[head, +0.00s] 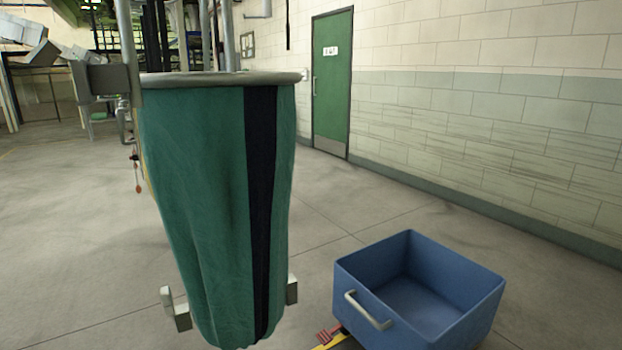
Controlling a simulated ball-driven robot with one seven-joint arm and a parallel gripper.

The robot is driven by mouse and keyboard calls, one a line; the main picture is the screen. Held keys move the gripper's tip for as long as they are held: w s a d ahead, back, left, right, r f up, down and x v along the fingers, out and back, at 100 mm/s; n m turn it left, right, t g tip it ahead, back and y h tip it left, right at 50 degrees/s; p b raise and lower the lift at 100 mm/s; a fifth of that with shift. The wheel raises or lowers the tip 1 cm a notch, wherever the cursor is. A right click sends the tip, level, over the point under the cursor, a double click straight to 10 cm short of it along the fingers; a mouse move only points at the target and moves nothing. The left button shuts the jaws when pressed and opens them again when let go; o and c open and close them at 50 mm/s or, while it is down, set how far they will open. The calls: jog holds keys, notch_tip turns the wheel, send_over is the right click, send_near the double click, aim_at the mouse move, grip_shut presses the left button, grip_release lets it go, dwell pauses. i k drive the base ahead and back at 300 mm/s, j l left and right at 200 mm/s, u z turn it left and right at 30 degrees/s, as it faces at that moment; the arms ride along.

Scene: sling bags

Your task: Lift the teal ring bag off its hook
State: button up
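The teal ring bag (200,190) hangs upright in the left half of the head view, close to me. It is a long cloth bag with a dark navy stripe (261,200) down its front, narrowing towards the bottom. Its open top is held by a grey rigid ring (220,77). At the ring's left side is a grey bracket with an upright bar (126,50). How the ring rests on its hook there is not clear. I cannot make out my gripper in this view.
Grey metal pieces (181,316) show on both sides of the bag's lower end. A blue open tub (460,325) with a grey handle stands on the floor at lower right. A block wall and a green door (332,85) lie behind.

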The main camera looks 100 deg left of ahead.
aim_at(219, 148)
jog(key=k+u, duration=0.15)
jog(key=u, duration=0.3)
jog(key=k+j+u, duration=0.1)
jog(key=u, duration=0.4)
jog(key=k+j+u, duration=0.2)
jog(key=u, duration=0.25)
